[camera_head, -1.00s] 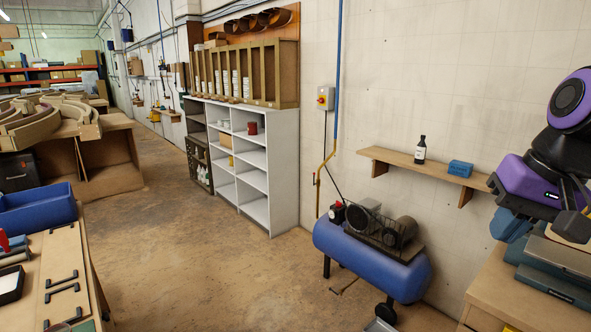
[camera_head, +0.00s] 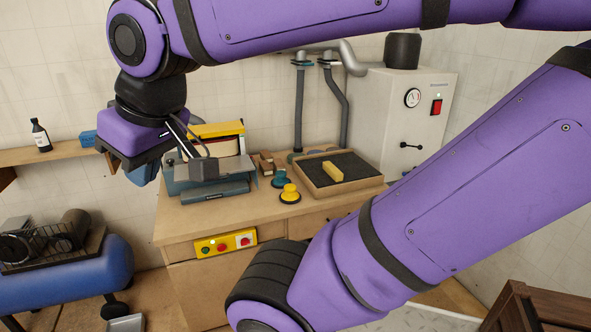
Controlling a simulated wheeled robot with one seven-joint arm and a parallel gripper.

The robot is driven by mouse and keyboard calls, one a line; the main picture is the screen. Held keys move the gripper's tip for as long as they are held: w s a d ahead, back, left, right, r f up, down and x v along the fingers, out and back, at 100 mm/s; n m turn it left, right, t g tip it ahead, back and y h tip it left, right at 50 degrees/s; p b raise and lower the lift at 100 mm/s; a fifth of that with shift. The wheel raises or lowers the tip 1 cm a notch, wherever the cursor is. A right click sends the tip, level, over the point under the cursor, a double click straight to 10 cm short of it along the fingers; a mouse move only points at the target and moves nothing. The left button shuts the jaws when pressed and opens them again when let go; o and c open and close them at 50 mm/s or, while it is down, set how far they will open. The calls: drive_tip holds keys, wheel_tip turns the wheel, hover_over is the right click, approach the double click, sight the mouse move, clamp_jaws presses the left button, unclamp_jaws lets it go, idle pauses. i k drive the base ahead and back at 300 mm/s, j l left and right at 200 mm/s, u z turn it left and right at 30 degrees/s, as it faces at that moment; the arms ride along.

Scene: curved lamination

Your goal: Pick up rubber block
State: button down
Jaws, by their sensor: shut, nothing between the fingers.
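A tan-yellow block (camera_head: 333,171) lies on a black-lined wooden tray (camera_head: 302,184) on the workbench; it may be the rubber block. A blue block (camera_head: 88,138) sits on the wall shelf at the left. I cannot tell from looks alone which is rubber. My gripper (camera_head: 142,173) hangs from the purple wrist at the left, between the shelf and the bench machine. It is shut and empty, well left of the tan-yellow block and apart from it. Its fingers are small and dark.
A grey bench machine (camera_head: 210,188) stands on the workbench (camera_head: 228,217), left of the tray. A grey cabinet (camera_head: 420,120) stands behind. A dark bottle (camera_head: 40,136) is on the wall shelf (camera_head: 62,153).

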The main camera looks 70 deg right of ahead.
sight(331, 169)
drive_tip(key=k+z, duration=0.25)
drive_tip(key=k+l+z, duration=0.25)
drive_tip(key=z, duration=0.4)
drive_tip(key=i+z, duration=0.15)
drive_tip(key=z, duration=0.65)
drive_tip(key=i+z, duration=0.1)
drive_tip(key=z, duration=0.3)
drive_tip(key=i+u, duration=0.35)
drive_tip(key=i, duration=0.6)
